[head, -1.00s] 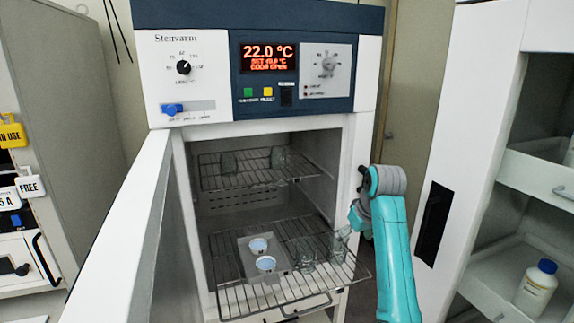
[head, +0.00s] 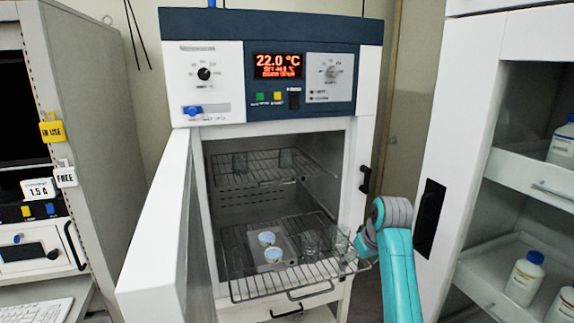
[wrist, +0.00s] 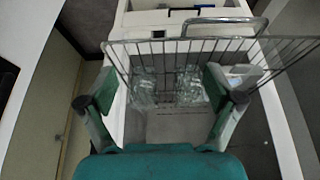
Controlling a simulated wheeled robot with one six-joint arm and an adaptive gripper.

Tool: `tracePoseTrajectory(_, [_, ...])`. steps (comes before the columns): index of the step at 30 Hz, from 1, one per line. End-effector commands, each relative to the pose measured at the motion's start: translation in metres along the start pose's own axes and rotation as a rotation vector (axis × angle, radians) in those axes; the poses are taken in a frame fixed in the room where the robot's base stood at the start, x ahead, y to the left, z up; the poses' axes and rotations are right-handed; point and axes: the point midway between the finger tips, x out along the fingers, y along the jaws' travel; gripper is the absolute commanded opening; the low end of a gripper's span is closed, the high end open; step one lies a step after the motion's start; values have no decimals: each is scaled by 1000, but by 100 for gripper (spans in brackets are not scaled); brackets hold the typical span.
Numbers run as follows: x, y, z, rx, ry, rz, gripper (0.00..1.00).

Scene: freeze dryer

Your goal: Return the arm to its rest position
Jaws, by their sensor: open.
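My teal arm (head: 398,265) stands at the right of the open oven-like cabinet (head: 222,230) in the head view. My gripper (wrist: 165,95) shows in the wrist view with its two fingers wide apart and nothing held between them. Beyond the fingers are clear glass beakers (wrist: 143,90) on a wire shelf (wrist: 190,45). In the head view my gripper is mostly hidden behind the arm's grey joint, near the right edge of the pulled-out lower shelf (head: 290,288).
The cabinet door (head: 160,235) stands open at the left. Two blue-topped round dishes (head: 267,239) sit on a plate on the lower shelf. An upper shelf (head: 255,170) holds glassware. A white storage unit (head: 440,180) with bottles (head: 524,278) stands close on the right.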

Motion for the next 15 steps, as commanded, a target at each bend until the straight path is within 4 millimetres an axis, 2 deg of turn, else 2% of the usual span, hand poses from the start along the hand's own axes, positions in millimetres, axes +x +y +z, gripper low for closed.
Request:
tracePoseTrajectory(8, [49,-7,37,23,40,15,91])
tracePoseTrajectory(11, [72,-11,58,36,65,24,91])
tracePoseTrajectory(15, [109,-20,99,58,112,43,91])
